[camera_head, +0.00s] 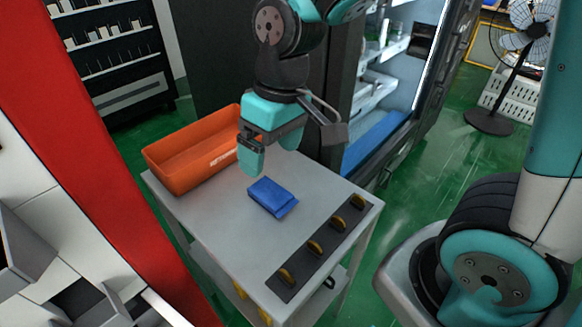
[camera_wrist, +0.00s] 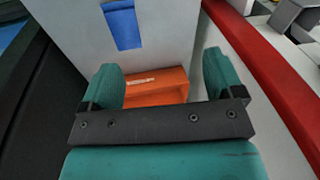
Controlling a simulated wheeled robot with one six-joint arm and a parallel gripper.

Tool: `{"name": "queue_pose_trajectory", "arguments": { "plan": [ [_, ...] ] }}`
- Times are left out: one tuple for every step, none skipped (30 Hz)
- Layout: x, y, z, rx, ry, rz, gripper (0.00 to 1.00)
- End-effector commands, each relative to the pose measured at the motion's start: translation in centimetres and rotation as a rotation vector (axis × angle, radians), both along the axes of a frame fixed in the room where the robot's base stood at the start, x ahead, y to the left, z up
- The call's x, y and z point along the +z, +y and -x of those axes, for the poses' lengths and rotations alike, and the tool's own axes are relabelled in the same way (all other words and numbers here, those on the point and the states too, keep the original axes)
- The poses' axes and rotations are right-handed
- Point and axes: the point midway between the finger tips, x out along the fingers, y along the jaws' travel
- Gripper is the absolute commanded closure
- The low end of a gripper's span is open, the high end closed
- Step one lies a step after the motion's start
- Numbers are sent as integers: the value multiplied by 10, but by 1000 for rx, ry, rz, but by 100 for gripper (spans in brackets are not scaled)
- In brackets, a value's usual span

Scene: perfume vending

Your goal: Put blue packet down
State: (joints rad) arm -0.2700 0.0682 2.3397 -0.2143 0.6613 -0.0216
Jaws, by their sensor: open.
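The blue packet (camera_head: 272,196) lies flat on the grey table top (camera_head: 222,226), near its middle. It also shows in the wrist view (camera_wrist: 123,24) at the top, beyond my fingertips. My gripper (camera_head: 251,163) has teal fingers and is above the table, behind and slightly left of the packet, clear of it. In the wrist view my gripper's two fingers (camera_wrist: 165,75) stand wide apart with nothing held between them.
An orange bin (camera_head: 190,152) stands at the table's back left corner. A dark strip with several yellow-brown knobs (camera_head: 315,248) runs along the table's front right edge. A red panel (camera_head: 95,150) is close on the left. A lit open cabinet (camera_head: 385,85) stands behind.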

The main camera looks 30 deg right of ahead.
Motion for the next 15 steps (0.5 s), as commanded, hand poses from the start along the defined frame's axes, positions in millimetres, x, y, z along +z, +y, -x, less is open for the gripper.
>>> {"name": "queue_pose_trajectory", "arguments": {
  "plan": [
    [14,4,21,31,-13,-38,13],
    [21,7,33,49,-18,-59,13],
    [28,10,48,74,-22,-86,13],
    [33,12,59,92,-25,-104,13],
    [37,13,68,108,-27,-119,13],
    [41,15,80,128,-31,-137,13],
    [43,16,88,141,-32,-149,13],
    [45,17,94,152,-35,-159,13],
    [47,18,101,164,-36,-168,13],
    [48,19,105,172,-37,-174,13],
    [49,20,108,178,-37,-178,13],
    [50,20,111,182,-37,-182,13],
    [50,20,112,184,-37,-184,13],
    [50,20,113,185,-36,-185,13],
    [50,20,113,185,-36,-185,13]
  ]
}}
